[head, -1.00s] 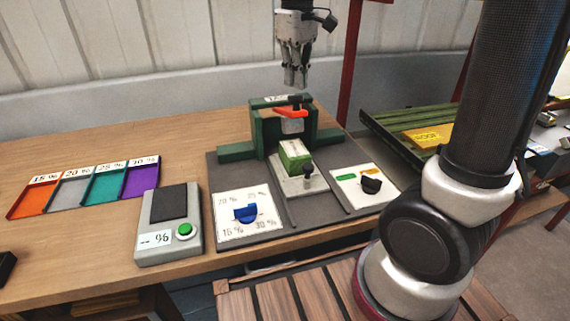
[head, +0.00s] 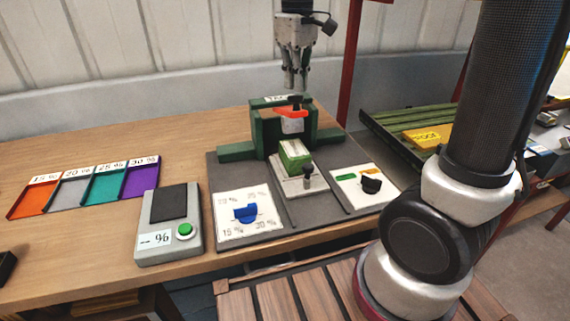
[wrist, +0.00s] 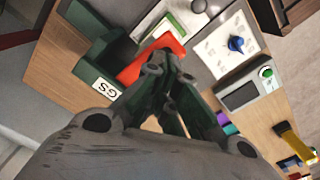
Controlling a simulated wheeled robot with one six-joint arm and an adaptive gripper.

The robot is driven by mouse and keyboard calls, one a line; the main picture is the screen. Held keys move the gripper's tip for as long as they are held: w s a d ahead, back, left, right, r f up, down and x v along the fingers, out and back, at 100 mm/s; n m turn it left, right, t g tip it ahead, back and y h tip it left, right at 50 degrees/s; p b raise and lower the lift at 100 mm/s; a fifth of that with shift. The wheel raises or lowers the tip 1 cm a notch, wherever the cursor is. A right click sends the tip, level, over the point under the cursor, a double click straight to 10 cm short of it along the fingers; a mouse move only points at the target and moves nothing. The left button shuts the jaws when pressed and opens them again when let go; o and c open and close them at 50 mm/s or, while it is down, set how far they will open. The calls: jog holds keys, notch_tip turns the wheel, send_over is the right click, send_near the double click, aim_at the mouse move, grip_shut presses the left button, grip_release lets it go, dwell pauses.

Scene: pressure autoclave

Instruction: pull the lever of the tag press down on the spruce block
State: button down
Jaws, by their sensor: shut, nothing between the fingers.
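The green tag press (head: 262,127) stands at the back of a grey board on the bench. Its red lever (head: 290,114) with a black knob sticks out in front near the top, and the lever also shows in the wrist view (wrist: 152,58). The green-and-white spruce block (head: 294,153) lies on the pale sliding bed just in front of the press; it is partly seen in the wrist view (wrist: 178,26). My gripper (head: 295,90) points down right above the lever, shut and empty. Whether its fingertips touch the knob cannot be told.
A white dial panel with a blue knob (head: 246,213) is left of the bed, a panel with a black knob (head: 371,185) right. A grey meter (head: 167,227) and coloured trays (head: 88,188) stand further left. A green rack (head: 385,140) is at right.

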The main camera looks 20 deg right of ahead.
aim_at(295, 103)
jog(key=shift+f, duration=2.95)
jog(key=shift+r, duration=4.5)
jog(key=shift+w+a+f, duration=0.1)
jog(key=shift+w, duration=0.1)
jog(key=shift+m, duration=0.6)
jog(key=s+d+f, duration=0.2)
jog(key=s+f, duration=0.1)
jog(key=shift+s+d, duration=0.1)
jog(key=shift+s, duration=0.1)
jog(key=s+d+m+t, duration=0.4)
jog(key=s+d, duration=0.9)
jog(key=s, duration=0.3)
jog(key=shift+f+m, duration=0.15)
jog(key=shift+m, duration=0.25)
